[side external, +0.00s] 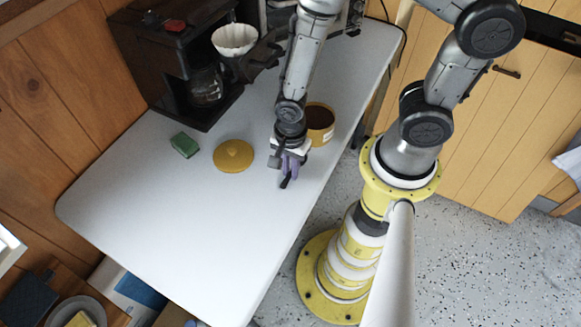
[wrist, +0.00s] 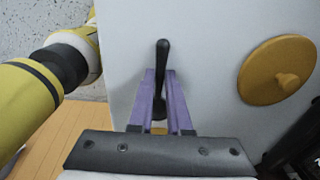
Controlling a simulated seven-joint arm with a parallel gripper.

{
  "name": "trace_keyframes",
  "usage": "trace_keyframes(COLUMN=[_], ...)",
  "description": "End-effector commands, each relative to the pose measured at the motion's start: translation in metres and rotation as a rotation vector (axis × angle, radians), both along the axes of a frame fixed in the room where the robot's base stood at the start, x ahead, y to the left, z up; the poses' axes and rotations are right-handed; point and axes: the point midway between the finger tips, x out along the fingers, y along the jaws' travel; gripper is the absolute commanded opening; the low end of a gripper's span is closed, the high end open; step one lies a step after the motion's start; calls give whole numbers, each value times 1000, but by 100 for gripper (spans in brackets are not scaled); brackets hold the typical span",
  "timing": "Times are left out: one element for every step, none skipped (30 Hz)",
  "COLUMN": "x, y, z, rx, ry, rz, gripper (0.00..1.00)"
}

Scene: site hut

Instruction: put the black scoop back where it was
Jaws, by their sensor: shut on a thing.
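The black scoop (wrist: 163,52) is between the purple fingers of my gripper (wrist: 160,80) in the wrist view, its dark handle pointing away past the fingertips. In the side view my gripper (side external: 291,168) is low over the white table, and a dark end of the scoop (side external: 285,183) sticks out below the fingers. I cannot tell whether the scoop touches the table. An open yellow canister (side external: 330,135) with dark brown inside stands just behind my gripper, partly hidden by my arm.
A yellow round lid with a knob (side external: 233,156) lies left of my gripper, also in the wrist view (wrist: 265,75). A green block (side external: 185,145) lies farther left. A dark coffee machine (side external: 165,75) with a glass carafe stands at the back. The white table's (side external: 170,240) front left is clear.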

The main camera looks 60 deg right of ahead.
Motion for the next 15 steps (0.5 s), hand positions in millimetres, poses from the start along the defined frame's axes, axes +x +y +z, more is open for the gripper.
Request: trace_keyframes(x=[0,0,0,0,0,0,0,0,0,0,0,0,0,0,0], y=[0,0,0,0,0,0,0,0,0,0,0,0,0,0,0], z=[-2,-3,-2,-2,-2,-2,-2,-2,-2,-2,-2,-2,-2,-2,-2], rx=[0,0,0,0,0,0,0,0,0,0,0,0,0,0,0], ry=[1,1,0,0,0,0,0,1,1,1,1,1,1,1,0], rz=[0,0,0,0,0,0,0,0,0,0,0,0,0,0,0], gripper=[0,0,23,29,34,41,46,46,46,46,46,46,46,46,46])
